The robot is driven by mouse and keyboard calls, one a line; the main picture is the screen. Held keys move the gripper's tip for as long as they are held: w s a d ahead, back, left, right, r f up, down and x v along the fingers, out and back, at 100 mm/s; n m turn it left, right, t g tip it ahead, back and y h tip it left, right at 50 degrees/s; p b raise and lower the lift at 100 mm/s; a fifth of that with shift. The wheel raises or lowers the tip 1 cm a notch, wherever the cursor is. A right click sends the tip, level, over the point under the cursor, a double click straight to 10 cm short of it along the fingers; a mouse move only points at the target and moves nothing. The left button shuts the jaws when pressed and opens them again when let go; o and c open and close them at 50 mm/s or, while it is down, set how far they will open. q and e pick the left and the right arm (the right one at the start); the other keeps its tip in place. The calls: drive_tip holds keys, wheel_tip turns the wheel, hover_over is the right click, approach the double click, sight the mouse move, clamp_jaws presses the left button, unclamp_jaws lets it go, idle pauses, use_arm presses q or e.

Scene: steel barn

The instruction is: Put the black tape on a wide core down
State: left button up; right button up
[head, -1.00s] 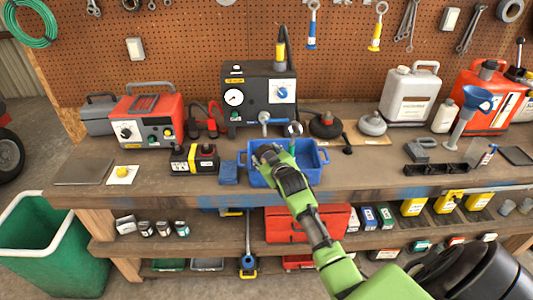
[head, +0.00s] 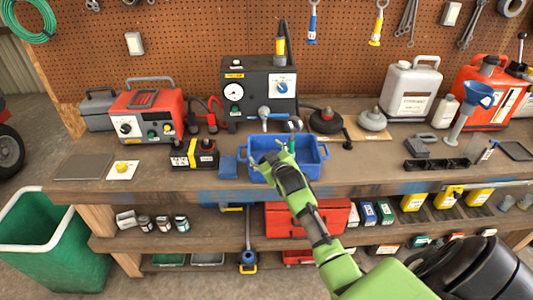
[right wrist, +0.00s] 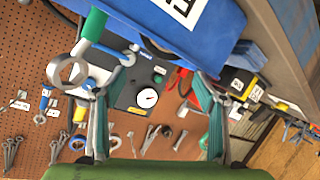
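My right gripper (head: 266,158) is at the left part of the blue crate (head: 316,171) on the workbench, and my forearm hides part of the crate. The blue crate wall (right wrist: 205,45) fills the top there. My left gripper is not in view.
A black gauge box (head: 258,85) stands behind the crate. A blue block (head: 228,167) and a black-yellow battery (head: 194,154) are to its left. The bench front (head: 355,178) has free room.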

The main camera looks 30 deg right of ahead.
drive_tip(key=shift+r, duration=0.15)
drive_tip(key=shift+r, duration=0.35)
drive_tip(key=b+v, duration=0.1)
drive_tip(key=v, duration=1.1)
drive_tip(key=s+a+f+g+y, duration=0.1)
drive_tip(key=s+a+f+g, duration=0.15)
drive_tip(key=f, duration=0.85)
drive_tip(key=s+a+f+g+y, duration=0.1)
drive_tip(key=s+a+f, duration=0.25)
drive_tip(key=f, duration=0.85)
drive_tip(key=s+a+f+g+y, duration=0.1)
drive_tip(key=s+a+f+g, duration=0.2)
drive_tip(key=f, duration=0.8)
drive_tip(key=s+a+f+g, duration=0.1)
drive_tip(key=s+a+f, duration=0.1)
drive_tip(key=s+f, duration=0.7)
drive_tip(key=s+a+f+g, duration=0.25)
drive_tip(key=s+f, duration=0.45)
drive_tip(key=s, duration=0.4)
drive_tip(key=s+a+f+g, duration=0.1)
drive_tip(key=s+f, duration=0.2)
drive_tip(key=s, duration=0.7)
drive_tip(key=s+a+f+n+g+y, duration=0.1)
drive_tip(key=s+f, duration=0.2)
drive_tip(key=s, duration=0.7)
drive_tip(key=shift+a+f, duration=0.25)
drive_tip(key=shift+f, duration=0.1)
